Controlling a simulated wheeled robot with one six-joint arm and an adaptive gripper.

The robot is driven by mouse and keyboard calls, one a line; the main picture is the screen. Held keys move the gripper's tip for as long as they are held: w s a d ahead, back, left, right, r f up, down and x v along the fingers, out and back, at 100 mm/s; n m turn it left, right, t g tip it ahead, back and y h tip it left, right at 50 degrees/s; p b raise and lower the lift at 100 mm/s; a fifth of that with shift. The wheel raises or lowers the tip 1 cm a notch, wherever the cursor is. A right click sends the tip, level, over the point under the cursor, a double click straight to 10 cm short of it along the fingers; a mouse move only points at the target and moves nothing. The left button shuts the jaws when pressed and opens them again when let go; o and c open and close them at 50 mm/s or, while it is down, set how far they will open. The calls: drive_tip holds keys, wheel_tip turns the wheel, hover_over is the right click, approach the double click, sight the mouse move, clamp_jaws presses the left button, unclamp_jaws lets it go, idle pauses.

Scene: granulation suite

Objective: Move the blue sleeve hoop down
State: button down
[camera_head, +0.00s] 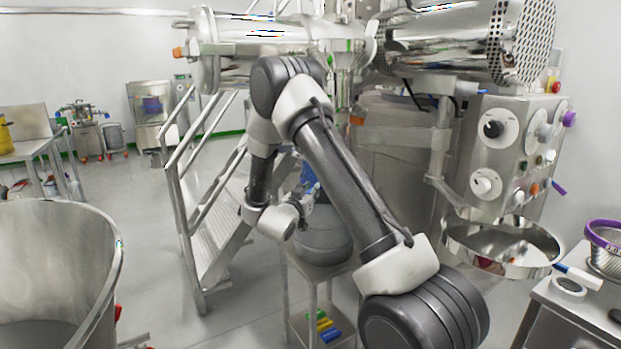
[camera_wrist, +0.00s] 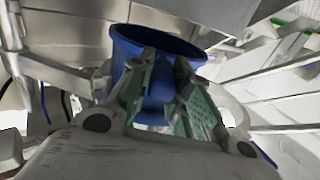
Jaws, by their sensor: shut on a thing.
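The blue sleeve hoop (camera_wrist: 152,45) shows in the wrist view as a blue round band with a raised rim, just beyond my gripper (camera_wrist: 165,88). My gripper's two green-padded fingers are shut on the near side of the hoop. In the head view a small patch of the blue hoop (camera_head: 308,174) shows behind my arm, below the steel machine. My gripper (camera_head: 303,205) is there too, mostly hidden by my arm. The far side of the hoop and what it surrounds are hard to make out.
A small steel stand (camera_head: 318,268) with a grey rounded vessel (camera_head: 322,242) is below the hoop. Steel stairs (camera_head: 215,225) with railings rise close to the left. A control panel (camera_head: 515,150) and a round steel pan (camera_head: 500,248) are to the right. Open floor lies left.

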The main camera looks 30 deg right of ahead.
drive_tip(key=shift+f, duration=2)
drive_tip(key=c, duration=1.3)
unclamp_jaws()
drive_tip(key=shift+f, duration=0.1)
drive_tip(key=shift+a, duration=0.1)
drive_tip(key=v, duration=1.1)
drive_tip(key=shift+s+a, duration=0.3)
